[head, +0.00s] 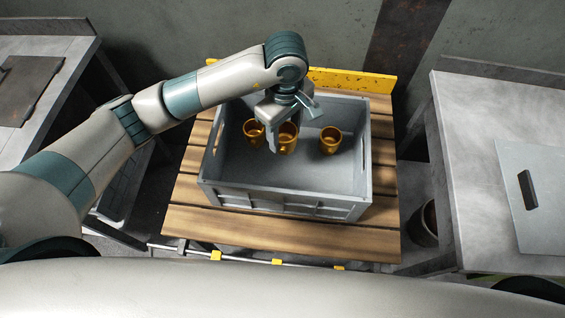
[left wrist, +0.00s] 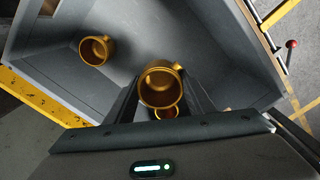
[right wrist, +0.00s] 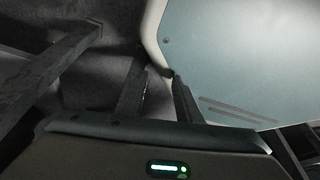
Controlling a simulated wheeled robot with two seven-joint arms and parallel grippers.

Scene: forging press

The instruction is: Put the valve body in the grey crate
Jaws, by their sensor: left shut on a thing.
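A gold, cup-shaped valve body (head: 288,142) is between the fingers of my left gripper (head: 285,122), inside the grey crate (head: 285,199). In the left wrist view the same valve body (left wrist: 160,88) sits between the two dark fingers, its open mouth facing the camera. Two similar gold pieces are in the crate, one (head: 331,140) to the right and one (head: 252,134) to the left in the head view. I cannot tell whether the held one touches the crate floor. My right gripper (right wrist: 158,75) shows only in its wrist view, with an empty gap between its fingers.
The crate stands on a slatted wooden pallet (head: 240,226) with a yellow strip (head: 350,81) behind it. A grey table (head: 465,150) with a pale plate (head: 535,200) is on the right, and another bench (head: 50,110) on the left.

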